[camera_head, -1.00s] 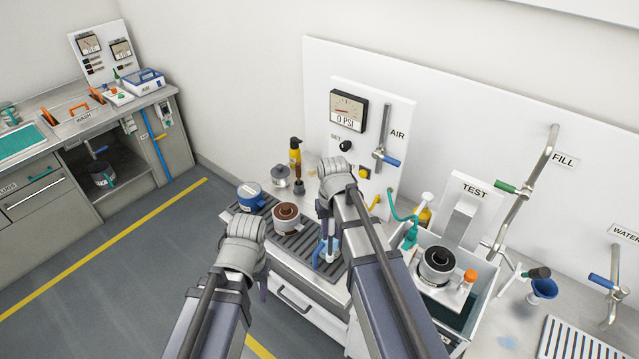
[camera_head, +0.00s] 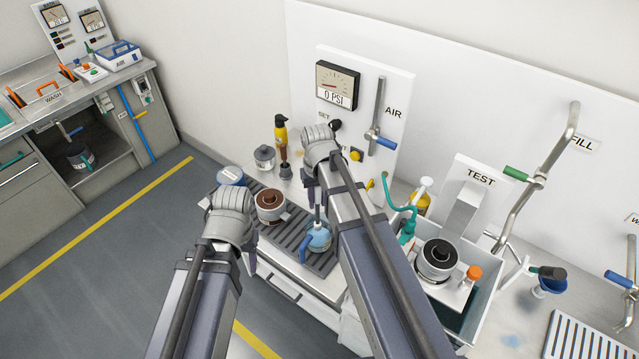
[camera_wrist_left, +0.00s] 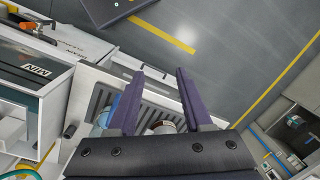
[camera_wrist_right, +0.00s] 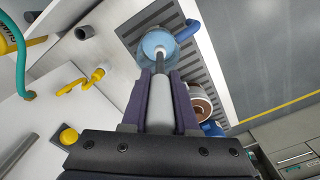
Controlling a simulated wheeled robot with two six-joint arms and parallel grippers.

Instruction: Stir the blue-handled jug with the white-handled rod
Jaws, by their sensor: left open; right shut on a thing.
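The blue-handled jug (camera_head: 318,240) stands on the dark ribbed mat. It has a clear bluish body, and in the right wrist view (camera_wrist_right: 157,40) its blue handle points right. My right gripper (camera_wrist_right: 160,73) is shut on the white-handled rod (camera_wrist_right: 160,110). The rod's grey shaft points down into the jug's mouth; its tip's depth cannot be told. In the head view the rod (camera_head: 317,213) stands nearly upright over the jug, and the right fingers are mostly hidden by my arm. My left gripper (camera_wrist_left: 160,72) is open and empty, left of the jug, at the mat's front edge.
A brown-topped pot (camera_head: 270,206) stands left of the jug, with a blue-lidded tin (camera_head: 231,176) further left. A metal pot (camera_head: 264,158) and yellow bottle (camera_head: 281,137) stand behind. A test tank (camera_head: 480,310) is at right. The ribbed mat (camera_head: 277,234) has bare room in front.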

